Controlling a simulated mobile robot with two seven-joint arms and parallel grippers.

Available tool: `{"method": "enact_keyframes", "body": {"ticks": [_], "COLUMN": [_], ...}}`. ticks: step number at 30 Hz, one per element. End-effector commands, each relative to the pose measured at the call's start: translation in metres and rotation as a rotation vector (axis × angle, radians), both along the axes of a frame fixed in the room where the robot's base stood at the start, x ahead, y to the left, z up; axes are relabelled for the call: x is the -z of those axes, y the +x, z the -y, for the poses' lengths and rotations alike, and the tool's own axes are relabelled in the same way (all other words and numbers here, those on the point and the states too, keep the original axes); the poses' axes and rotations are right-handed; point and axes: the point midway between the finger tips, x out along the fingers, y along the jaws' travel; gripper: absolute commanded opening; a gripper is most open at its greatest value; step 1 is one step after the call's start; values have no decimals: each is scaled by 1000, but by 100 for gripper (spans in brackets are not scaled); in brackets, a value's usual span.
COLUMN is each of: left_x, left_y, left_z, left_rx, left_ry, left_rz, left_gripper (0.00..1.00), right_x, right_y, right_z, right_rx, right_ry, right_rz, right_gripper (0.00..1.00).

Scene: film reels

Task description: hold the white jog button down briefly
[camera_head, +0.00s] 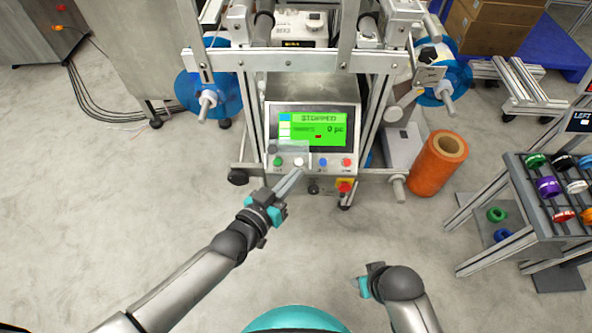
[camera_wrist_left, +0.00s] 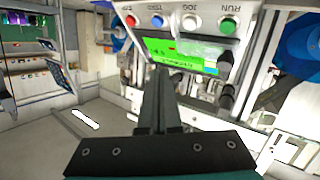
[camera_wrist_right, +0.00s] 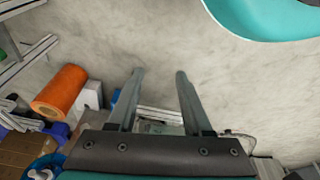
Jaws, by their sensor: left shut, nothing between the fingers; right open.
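The white jog button (camera_head: 299,162) is in the button row below the screen on the control panel, between a green and a blue button. It also shows in the left wrist view (camera_wrist_left: 190,22), where the panel is upside down. My left gripper (camera_head: 298,171) is shut and empty, its tips just below the white button in the head view. In the left wrist view its tips (camera_wrist_left: 160,68) appear apart from the button. I cannot tell the exact gap. My right gripper (camera_wrist_right: 160,72) is open and empty, pointing over bare floor, away from the panel.
The green screen (camera_head: 315,129) reads STOPPED and 0 pc. A red button (camera_head: 346,162) and a red-and-yellow switch (camera_head: 344,185) are at the panel's right. An orange roll (camera_head: 437,165) stands on the floor right of the machine. A rack (camera_head: 560,200) holds several coloured reels.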

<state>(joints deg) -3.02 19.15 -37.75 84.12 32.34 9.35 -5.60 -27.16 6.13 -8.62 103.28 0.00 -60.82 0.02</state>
Motion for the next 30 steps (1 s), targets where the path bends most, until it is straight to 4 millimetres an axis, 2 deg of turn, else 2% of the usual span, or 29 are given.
{"method": "enact_keyframes", "body": {"ticks": [6,19,30], "left_x": [-11,-8,8], "left_y": [0,2,16], "left_z": [7,7,7], "left_rx": [13,11,12], "left_ry": [-28,-27,-26], "left_rz": [23,22,22], "left_gripper": [0,0,0], "right_x": [-6,-10,-47], "right_y": [1,4,18], "right_z": [-1,-1,-3], "right_rx": [1,1,4], "right_ry": [2,3,11], "right_rz": [2,11,69], "right_gripper": [50,50,50]}}
